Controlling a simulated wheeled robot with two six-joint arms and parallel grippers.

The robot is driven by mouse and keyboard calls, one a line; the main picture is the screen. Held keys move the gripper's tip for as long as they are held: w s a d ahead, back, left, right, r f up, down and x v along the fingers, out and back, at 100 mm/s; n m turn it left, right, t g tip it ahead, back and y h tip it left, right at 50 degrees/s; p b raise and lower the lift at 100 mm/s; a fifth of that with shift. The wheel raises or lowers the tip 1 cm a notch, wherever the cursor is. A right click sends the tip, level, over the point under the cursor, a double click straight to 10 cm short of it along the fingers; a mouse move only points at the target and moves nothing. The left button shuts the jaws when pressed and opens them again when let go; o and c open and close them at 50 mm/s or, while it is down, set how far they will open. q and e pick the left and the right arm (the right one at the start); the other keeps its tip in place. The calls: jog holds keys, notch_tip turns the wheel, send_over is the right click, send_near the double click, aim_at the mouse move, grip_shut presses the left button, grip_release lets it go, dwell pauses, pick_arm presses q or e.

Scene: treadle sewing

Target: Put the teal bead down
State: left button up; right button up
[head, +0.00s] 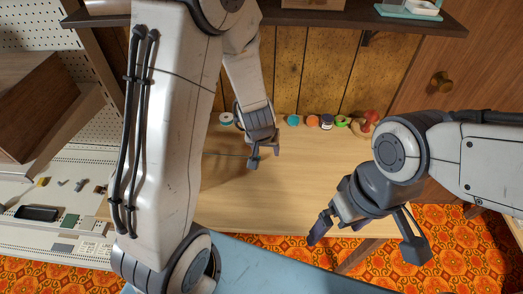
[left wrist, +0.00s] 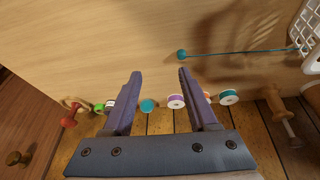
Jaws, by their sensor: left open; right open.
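In the left wrist view the small teal bead (left wrist: 181,54) appears to rest on the pale wooden tabletop (left wrist: 110,35), at one end of a thin teal strand (left wrist: 245,51) that runs right. My left gripper (left wrist: 160,73) is open and empty, with the bead just beyond the tip of its right-hand finger, apparently apart from it. In the head view this gripper (head: 262,158) hangs over the table's back part; the bead is hard to make out there. My right gripper (head: 366,238) is open and empty near the table's front right edge.
A row of spools stands along the table's back, including a teal spool (head: 293,120), an orange spool (head: 312,121) and a green spool (head: 341,121). A red object (head: 370,118) is at its right end. The table's middle is clear. A shelf (head: 350,18) overhangs the back.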

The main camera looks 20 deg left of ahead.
pick_arm(q)
jog(key=shift+n+y, duration=0.5)
jog(key=w+a+f+b, duration=0.1)
jog(key=f, duration=0.1)
jog(key=a+f+b, duration=0.1)
jog(key=a+f, duration=0.1)
jog(key=w+a+f+b, duration=0.1)
jog(key=f, duration=0.1)
jog(key=shift+w+a+f, duration=0.3)
jog(key=shift+w, duration=0.05)
jog(key=x, duration=0.1)
jog(key=b+x, duration=0.1)
jog(key=x, duration=0.1)
jog(key=b+x, duration=0.1)
jog(key=x, duration=0.1)
jog(key=shift+w+d, duration=0.25)
jog(key=shift+w, duration=0.05)
grip_shut()
